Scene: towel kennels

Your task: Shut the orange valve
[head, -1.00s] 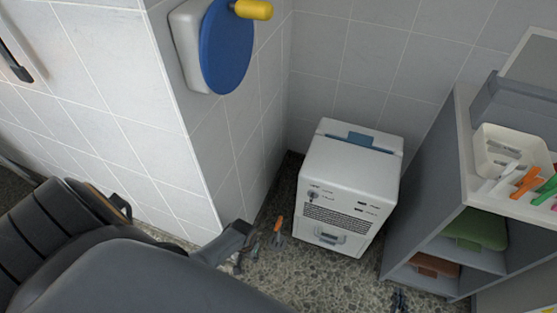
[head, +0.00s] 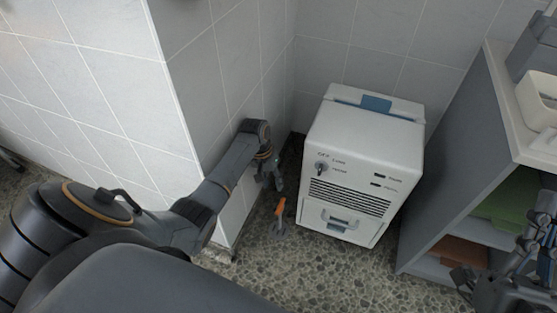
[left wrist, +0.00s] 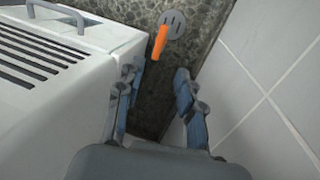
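The orange valve handle (head: 281,208) is low, close to the floor, between the wall corner and the white machine. In the left wrist view the orange handle (left wrist: 159,43) lies just beyond my fingertips, beside a grey slotted disc (left wrist: 172,24) on the floor. My left gripper (head: 272,181) points down above and slightly left of the handle.
The white machine (head: 362,150) with a vent and a knob stands just right of the handle. The tiled wall (head: 230,80) is close on the left. A grey shelf unit (head: 455,150) holds a green folded towel (head: 510,197) and a brown one (head: 458,250). Speckled floor lies open in front.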

